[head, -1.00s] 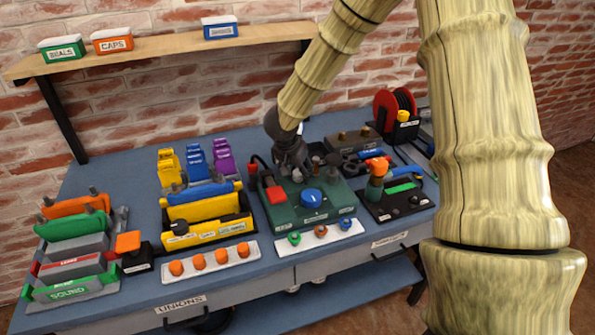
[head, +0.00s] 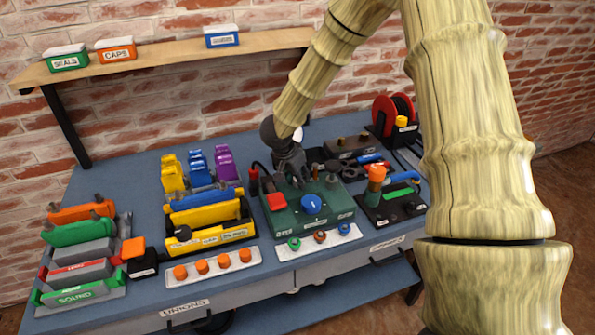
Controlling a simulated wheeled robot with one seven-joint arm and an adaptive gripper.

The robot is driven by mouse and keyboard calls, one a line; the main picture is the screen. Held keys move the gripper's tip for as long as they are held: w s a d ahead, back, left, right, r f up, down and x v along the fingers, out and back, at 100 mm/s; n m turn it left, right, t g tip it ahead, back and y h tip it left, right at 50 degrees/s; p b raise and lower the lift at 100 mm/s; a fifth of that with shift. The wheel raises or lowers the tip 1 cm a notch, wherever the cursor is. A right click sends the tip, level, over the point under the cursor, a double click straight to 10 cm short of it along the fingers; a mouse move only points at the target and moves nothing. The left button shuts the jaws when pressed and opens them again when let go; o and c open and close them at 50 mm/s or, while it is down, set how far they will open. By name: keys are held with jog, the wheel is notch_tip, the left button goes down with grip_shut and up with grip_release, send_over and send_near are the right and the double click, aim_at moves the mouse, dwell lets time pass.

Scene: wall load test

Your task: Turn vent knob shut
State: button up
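A green box (head: 287,222) sits near the middle of the bench. It carries a round blue knob (head: 311,204) with a white mark on top and a red block (head: 277,202) at its left. The labels are too small to read, so I cannot tell which part is named vent. My dark gripper (head: 300,183) hangs over the back part of the green box, behind the blue knob and apart from it. It hides some of the box's rear fittings. Its fingers are too small and dark to tell how far they are open; I see nothing held.
A white strip (head: 333,242) with several small coloured knobs lies before the box. A yellow rack (head: 210,238) stands left, a black panel with an orange-topped handle (head: 376,174) right. A red reel (head: 388,112) stands behind right. A wall shelf (head: 180,58) holds small bins.

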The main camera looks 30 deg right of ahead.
jog(key=m+p, duration=0.2)
jog(key=m+g+p, duration=0.1)
jog(key=m+p, duration=0.1)
jog(key=p, duration=0.1)
jog(key=shift+w+r+g, duration=0.1)
jog(key=shift+r+g, duration=0.2)
jog(key=m+p, duration=0.1)
jog(key=m+g+p, duration=0.1)
jog(key=m+p, duration=0.1)
jog(key=shift+w+f+m, duration=0.1)
jog(key=shift+f+m, duration=0.05)
jog(key=shift+m, duration=0.15)
jog(key=m+g, duration=0.1)
jog(key=m, duration=0.3)
jog(key=shift+w+f+g+y+p, duration=0.1)
jog(key=shift+g+y+p, duration=0.3)
jog(key=shift+w+d+m+g+y, duration=0.1)
jog(key=shift+m+g+y, duration=0.35)
jog(key=shift+m, duration=1.45)
jog(key=o, duration=1)
jog(key=v, duration=1.2)
